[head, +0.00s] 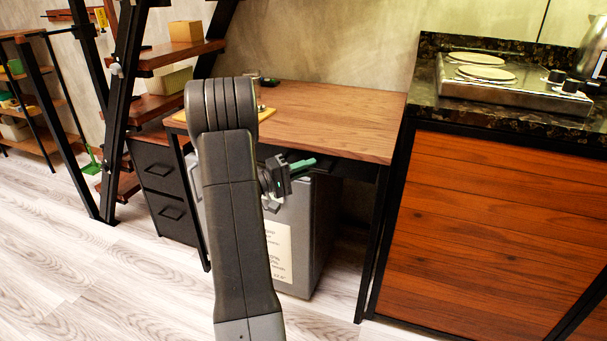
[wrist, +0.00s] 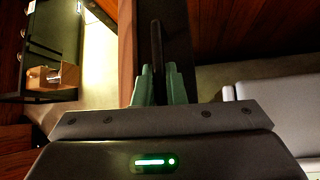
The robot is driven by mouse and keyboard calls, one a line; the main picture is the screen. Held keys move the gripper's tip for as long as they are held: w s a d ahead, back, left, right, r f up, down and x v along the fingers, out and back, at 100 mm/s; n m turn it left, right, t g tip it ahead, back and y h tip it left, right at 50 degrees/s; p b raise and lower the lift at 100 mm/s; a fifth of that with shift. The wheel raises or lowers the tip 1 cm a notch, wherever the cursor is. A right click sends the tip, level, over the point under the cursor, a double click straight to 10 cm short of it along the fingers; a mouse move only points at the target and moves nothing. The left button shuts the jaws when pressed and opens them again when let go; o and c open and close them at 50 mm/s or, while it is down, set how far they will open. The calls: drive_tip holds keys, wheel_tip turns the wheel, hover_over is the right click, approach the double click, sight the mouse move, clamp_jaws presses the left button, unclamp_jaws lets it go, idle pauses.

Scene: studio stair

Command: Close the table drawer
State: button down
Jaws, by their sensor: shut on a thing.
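The table (head: 330,115) has a brown wooden top and black legs. Its dark drawer front (head: 355,171) runs just under the top's front edge, partly hidden by my arm. My gripper (head: 304,164) is at this front edge, below the top. In the wrist view, its green fingers (wrist: 157,88) are closed around a thin dark bar, the drawer handle (wrist: 156,42). The dark drawer front (wrist: 178,40) also shows there, beside the wooden edge of the top (wrist: 127,50). How far the drawer stands out cannot be told.
A grey cabinet with a paper label (head: 322,235) stands under the table. A black drawer unit (head: 163,190) and the stair (head: 122,100) are at the left. A counter (head: 490,225) with a hob (head: 515,80) is at the right. The floor in front is clear.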

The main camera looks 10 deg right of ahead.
drive_tip(key=c, duration=1.5)
unclamp_jaws()
drive_tip(key=shift+a, duration=0.1)
drive_tip(key=p+v, duration=0.2)
drive_tip(key=v, duration=1.1)
drive_tip(key=shift+a+p, duration=0.35)
drive_tip(key=shift+s+d, duration=0.1)
drive_tip(key=shift+s, duration=0.05)
drive_tip(key=shift+s+b+x, duration=0.2)
drive_tip(key=shift+b+x, duration=0.15)
drive_tip(key=shift+x, duration=1.7)
drive_tip(key=shift+s+b+x, duration=0.25)
drive_tip(key=shift+b+x, duration=0.05)
drive_tip(key=shift+x, duration=1.75)
drive_tip(key=shift+s+b+x, duration=0.2)
drive_tip(key=shift+b+x, duration=0.15)
drive_tip(key=shift+x, duration=1.75)
drive_tip(key=shift+d, duration=0.1)
